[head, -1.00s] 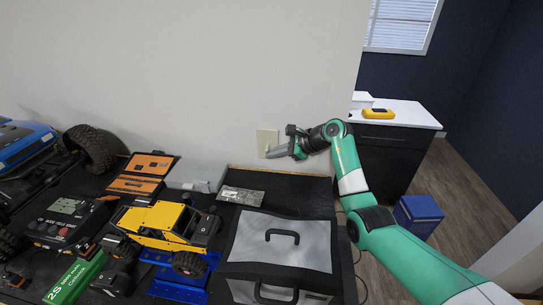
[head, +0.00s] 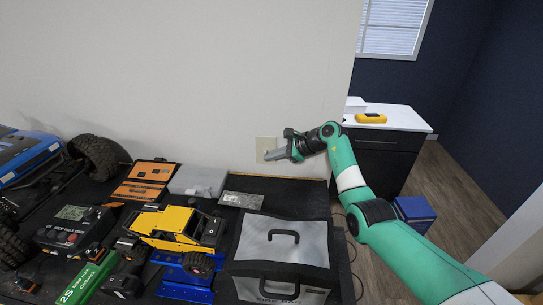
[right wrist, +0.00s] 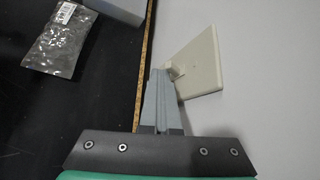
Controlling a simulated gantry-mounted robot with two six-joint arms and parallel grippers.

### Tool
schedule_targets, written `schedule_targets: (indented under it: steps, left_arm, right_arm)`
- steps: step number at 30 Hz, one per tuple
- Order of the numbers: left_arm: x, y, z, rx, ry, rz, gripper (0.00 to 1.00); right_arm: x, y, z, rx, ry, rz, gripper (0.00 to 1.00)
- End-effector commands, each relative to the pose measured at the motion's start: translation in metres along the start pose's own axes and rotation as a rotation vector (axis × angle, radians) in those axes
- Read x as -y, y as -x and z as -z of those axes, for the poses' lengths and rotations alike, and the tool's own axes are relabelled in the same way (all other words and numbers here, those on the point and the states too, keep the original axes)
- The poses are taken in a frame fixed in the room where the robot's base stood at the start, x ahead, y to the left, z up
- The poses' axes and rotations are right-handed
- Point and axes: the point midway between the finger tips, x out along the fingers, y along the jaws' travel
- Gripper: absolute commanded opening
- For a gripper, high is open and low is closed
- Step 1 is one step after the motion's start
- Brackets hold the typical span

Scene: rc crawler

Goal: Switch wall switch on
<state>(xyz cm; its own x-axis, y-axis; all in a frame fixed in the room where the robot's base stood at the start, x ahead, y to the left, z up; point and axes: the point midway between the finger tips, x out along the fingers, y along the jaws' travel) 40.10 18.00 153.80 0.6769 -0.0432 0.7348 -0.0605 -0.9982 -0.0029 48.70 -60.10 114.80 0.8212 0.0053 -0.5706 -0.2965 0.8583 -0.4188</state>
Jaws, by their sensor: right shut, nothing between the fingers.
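The wall switch is a cream plate (head: 263,146) on the white wall, just above the bench's back edge. In the right wrist view the plate (right wrist: 199,66) shows on the right with a small toggle (right wrist: 176,72). My right gripper (head: 268,156) is shut and empty, in front of the plate's lower part. In the right wrist view its fingertips (right wrist: 158,74) are beside the toggle; whether they touch it I cannot tell. My left gripper is not in view.
A grey toolbox (head: 283,243) with a black handle stands below the arm. A yellow crawler (head: 172,224) on a blue stand is left of it. A plastic bag (right wrist: 61,42) lies on the black bench beside the wall. A grey box (head: 197,178) is near it.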

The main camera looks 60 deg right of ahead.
Motion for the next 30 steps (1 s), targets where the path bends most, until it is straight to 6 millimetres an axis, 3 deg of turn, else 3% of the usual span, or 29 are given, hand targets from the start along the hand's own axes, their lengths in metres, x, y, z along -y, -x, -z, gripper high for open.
schedule_targets:
  steps: [3, 17, 23, 30]
  left_arm:
    - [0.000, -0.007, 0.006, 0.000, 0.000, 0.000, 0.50]
    - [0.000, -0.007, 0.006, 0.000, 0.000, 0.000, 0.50]
    - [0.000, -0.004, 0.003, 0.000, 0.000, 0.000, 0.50]
    - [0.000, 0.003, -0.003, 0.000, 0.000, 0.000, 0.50]
  right_arm:
    - [0.005, 0.006, -0.009, 0.006, 0.004, 0.005, 0.00]
    - [0.009, 0.013, -0.014, 0.014, 0.010, 0.015, 0.00]
    - [0.008, 0.043, -0.010, 0.009, 0.008, 0.015, 0.00]
    - [0.003, 0.093, -0.004, -0.001, 0.001, 0.004, 0.00]
